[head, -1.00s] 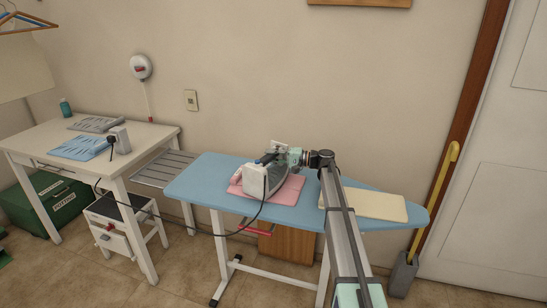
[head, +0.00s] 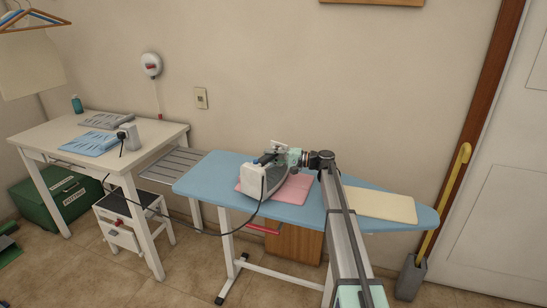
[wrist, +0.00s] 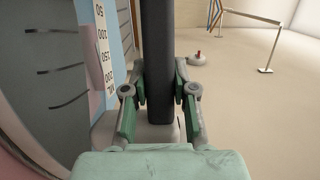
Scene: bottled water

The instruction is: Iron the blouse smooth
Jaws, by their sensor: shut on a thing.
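The pink blouse (head: 294,188) lies as a flat folded piece on the blue ironing board (head: 207,178). The white and grey iron (head: 262,183) stands over its left part and hides some of it. My gripper (head: 283,158) is shut on the iron's handle from the right. In the wrist view my gripper (wrist: 160,103) has its green fingers on both sides of the dark handle (wrist: 160,55). The iron's printed millilitre scale (wrist: 104,52) shows there too. Whether the cloth under the iron is creased cannot be told.
A cream folded cloth (head: 381,206) lies on the board's right end. The black cord (head: 220,234) hangs from the iron toward the white table (head: 162,134), which carries a blue folded cloth (head: 90,143). A yellow-handled tool (head: 443,205) stands right of the board.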

